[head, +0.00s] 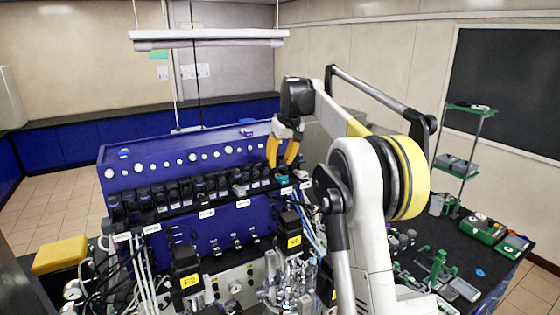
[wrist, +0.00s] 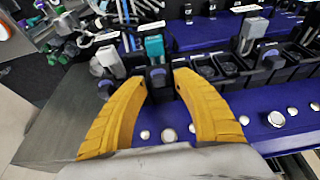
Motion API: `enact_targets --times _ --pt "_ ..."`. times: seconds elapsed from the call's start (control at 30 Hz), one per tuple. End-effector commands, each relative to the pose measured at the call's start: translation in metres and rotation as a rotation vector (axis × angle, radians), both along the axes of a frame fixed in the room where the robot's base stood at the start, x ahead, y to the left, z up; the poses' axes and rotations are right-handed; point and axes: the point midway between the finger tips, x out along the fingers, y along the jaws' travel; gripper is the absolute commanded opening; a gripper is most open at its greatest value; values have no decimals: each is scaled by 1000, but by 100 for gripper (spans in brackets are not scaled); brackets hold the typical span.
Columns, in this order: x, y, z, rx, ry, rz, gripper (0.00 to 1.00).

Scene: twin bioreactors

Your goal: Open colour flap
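My gripper (head: 287,160) has two yellow fingers. It is over the right end of the row of black units on the blue bioreactor panel (head: 180,170). I cannot tell for certain which part is the colour flap, or whether the fingers touch anything.
Similar black units (head: 160,193) line the panel to the left. Silver knobs (wrist: 169,135) stud the blue face. Cables and glassware (head: 290,275) crowd the area below. A dark bench (head: 480,245) with green-based instruments stands at right.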

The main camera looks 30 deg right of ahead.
Motion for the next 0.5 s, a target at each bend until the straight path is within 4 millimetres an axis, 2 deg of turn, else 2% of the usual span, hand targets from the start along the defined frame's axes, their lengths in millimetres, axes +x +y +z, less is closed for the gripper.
enact_targets --times 0.33,0.5 --pt "-1 0 4 0 -1 0 36" --pt "-10 0 27 0 -1 0 36"
